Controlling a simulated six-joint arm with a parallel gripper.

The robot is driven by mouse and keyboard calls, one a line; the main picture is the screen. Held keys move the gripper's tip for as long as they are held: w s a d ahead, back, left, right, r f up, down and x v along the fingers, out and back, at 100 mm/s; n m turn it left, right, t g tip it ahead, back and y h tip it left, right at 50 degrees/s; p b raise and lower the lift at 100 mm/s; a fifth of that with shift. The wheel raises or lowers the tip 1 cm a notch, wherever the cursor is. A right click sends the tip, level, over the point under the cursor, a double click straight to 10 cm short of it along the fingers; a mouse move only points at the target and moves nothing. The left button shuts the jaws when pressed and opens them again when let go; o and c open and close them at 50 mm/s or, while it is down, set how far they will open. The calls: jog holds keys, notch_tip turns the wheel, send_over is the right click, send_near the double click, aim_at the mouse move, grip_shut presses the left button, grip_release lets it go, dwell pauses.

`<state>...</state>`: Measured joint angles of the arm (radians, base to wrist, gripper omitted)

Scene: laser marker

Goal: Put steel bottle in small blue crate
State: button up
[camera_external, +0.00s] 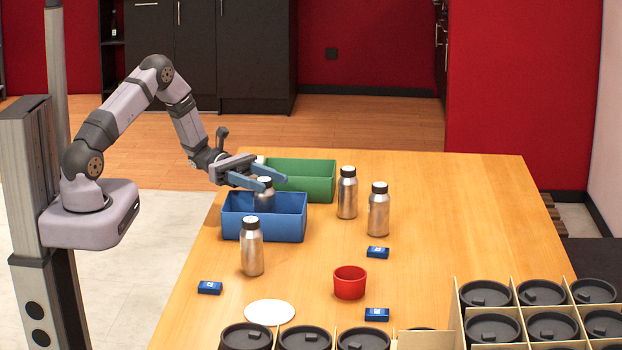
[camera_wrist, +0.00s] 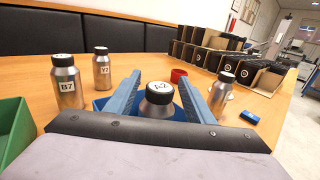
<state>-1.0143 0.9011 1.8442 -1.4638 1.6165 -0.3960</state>
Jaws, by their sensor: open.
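One steel bottle (camera_external: 264,200) with a black cap stands upright inside the small blue crate (camera_external: 290,228). In the wrist view this bottle (camera_wrist: 157,108) has a label on its cap and sits between my fingers, with blue crate wall (camera_wrist: 100,103) beside it. My gripper (camera_external: 274,183) is open, its two blue fingers on either side of the bottle's top; I cannot tell whether they touch it. Other steel bottles stand on the table: one in front of the crate (camera_external: 252,250), and two to its right (camera_external: 347,195), (camera_external: 378,212).
A green crate (camera_external: 310,178) stands just behind the blue one. A red cup (camera_external: 350,283), a white disc (camera_external: 270,312) and small blue boxes (camera_external: 210,288) lie toward the front. A divided carton (camera_external: 460,318) of black-lidded containers fills the front right. The table's right rear is clear.

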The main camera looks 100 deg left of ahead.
jog(key=b+v, duration=0.1)
jog(key=v, duration=0.7)
jog(key=shift+s, duration=0.25)
jog(key=d+r+m+g+h+p, duration=0.1)
jog(key=d+r+m+g+p, duration=0.15)
jog(key=d+r, duration=0.2)
jog(key=s+d+f+m+g+y, duration=0.1)
jog(key=s+d+f+m+g, duration=0.1)
jog(key=d+m+g, duration=0.2)
jog(key=s+d+f+m+g+y+b, duration=0.1)
jog(key=s+d+f+m+g, duration=0.2)
jog(key=d, duration=0.5)
jog(key=s+d+f+m+g+y, duration=0.1)
jog(key=s+d+f+m+g, duration=0.2)
jog(key=d+m+g, duration=0.2)
jog(key=shift+s+d+f+m+y+b, duration=0.15)
jog(key=shift+d+m+y+b, duration=0.2)
jog(key=shift+d, duration=0.65)
jog(key=s+f+m+y+b, duration=0.1)
jog(key=s+f+m+y, duration=0.25)
jog(key=m+y, duration=0.75)
notch_tip(320, 180, up, 14)
jog(key=m+h+p, duration=0.2)
jog(key=p, duration=1)
jog(key=shift+s+p, duration=0.25)
jog(key=shift+p, duration=0.1)
